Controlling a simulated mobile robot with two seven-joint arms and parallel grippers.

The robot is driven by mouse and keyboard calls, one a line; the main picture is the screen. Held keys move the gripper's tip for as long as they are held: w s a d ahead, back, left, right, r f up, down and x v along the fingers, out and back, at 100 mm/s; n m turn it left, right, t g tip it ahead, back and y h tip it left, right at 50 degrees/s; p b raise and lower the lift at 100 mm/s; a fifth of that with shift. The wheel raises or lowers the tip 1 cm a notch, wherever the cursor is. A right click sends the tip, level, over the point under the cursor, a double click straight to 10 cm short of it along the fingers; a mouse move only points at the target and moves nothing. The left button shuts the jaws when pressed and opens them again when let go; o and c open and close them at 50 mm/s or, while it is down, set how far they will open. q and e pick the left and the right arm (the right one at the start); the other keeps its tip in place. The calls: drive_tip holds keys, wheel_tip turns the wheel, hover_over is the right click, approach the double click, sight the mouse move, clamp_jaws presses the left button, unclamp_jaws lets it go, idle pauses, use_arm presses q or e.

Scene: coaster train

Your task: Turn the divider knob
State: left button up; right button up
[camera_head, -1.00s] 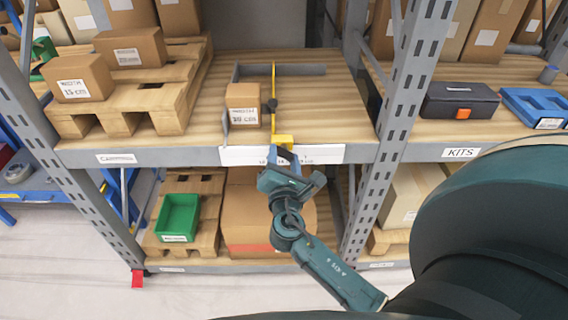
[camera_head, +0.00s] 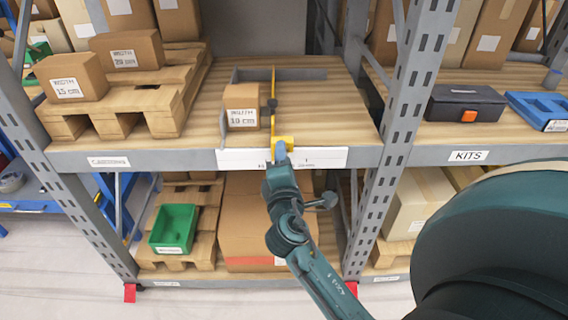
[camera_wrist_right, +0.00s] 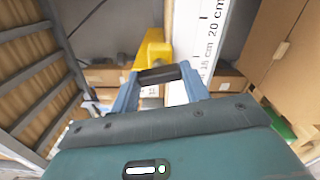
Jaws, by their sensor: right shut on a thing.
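The divider is a yellow bar (camera_head: 274,90) running front to back on the middle shelf, with a yellow block (camera_head: 285,142) at the shelf's front edge. My right gripper (camera_head: 281,156) is at the front edge, directly below the yellow block. In the right wrist view, its two blue fingers (camera_wrist_right: 159,84) are shut on a dark knob (camera_wrist_right: 158,73) in front of the yellow block (camera_wrist_right: 153,48). The fingers and arm hide the knob in the head view. My left gripper is out of view.
A small carton (camera_head: 242,107) stands left of the bar. A white scale strip (camera_head: 225,159) runs along the shelf edge and shows upright in the wrist view (camera_wrist_right: 207,40). A rack post (camera_head: 402,110) stands right. Cartons on a pallet (camera_head: 65,125) stand left. Shelf right of the bar is clear.

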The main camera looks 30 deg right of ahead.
drive_tip(key=shift+r, duration=0.1)
idle(0.3)
drive_tip(key=o, duration=1)
